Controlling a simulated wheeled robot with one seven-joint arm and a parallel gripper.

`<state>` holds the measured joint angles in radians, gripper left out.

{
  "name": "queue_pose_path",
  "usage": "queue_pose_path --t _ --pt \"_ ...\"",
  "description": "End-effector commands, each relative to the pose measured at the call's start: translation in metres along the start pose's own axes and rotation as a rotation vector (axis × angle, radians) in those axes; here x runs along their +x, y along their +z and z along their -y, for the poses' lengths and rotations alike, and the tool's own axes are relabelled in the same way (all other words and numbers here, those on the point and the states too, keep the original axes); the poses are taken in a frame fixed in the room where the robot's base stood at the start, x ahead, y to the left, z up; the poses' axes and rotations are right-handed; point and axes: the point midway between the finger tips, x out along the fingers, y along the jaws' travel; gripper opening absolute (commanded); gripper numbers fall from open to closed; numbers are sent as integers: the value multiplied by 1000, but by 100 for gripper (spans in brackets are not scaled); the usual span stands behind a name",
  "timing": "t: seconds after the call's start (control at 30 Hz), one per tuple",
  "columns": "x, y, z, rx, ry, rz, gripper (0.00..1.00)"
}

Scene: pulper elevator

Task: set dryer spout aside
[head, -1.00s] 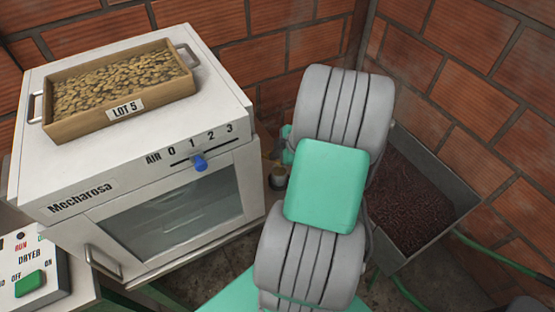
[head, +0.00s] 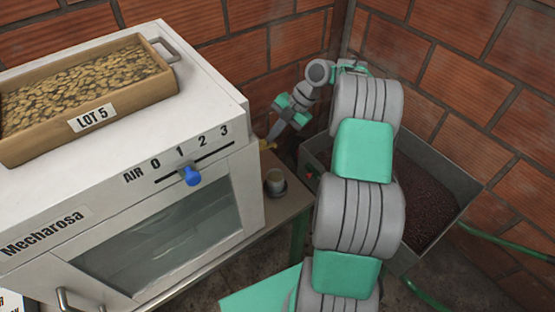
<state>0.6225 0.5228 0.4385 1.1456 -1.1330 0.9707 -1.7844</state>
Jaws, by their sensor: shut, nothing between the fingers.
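The white dryer marked Mecharosa (head: 215,120) fills the left of the head view. A small brass-coloured piece (head: 266,145), which looks like the dryer spout, shows at its right side wall, low behind the front corner. My gripper (head: 272,137) points down at the end of my arm, just above and right of that piece. Its fingers are shut and hold nothing. They are small in this view, and I cannot tell whether they touch the brass piece.
A small cup (head: 275,181) stands on the table (head: 288,205) below the gripper. A metal bin of dark red cherries (head: 435,195) lies to the right, partly behind my arm. A wooden LOT 5 tray (head: 130,105) sits on the dryer. Brick walls close off the back.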

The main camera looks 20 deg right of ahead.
Motion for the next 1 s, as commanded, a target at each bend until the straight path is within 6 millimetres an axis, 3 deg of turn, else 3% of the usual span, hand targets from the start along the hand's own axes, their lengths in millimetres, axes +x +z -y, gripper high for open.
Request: queue_pose_path --t 0.4,1.0 --pt "6 14 -19 8 2 -5 0" --pt "6 17 -25 10 3 -2 0"
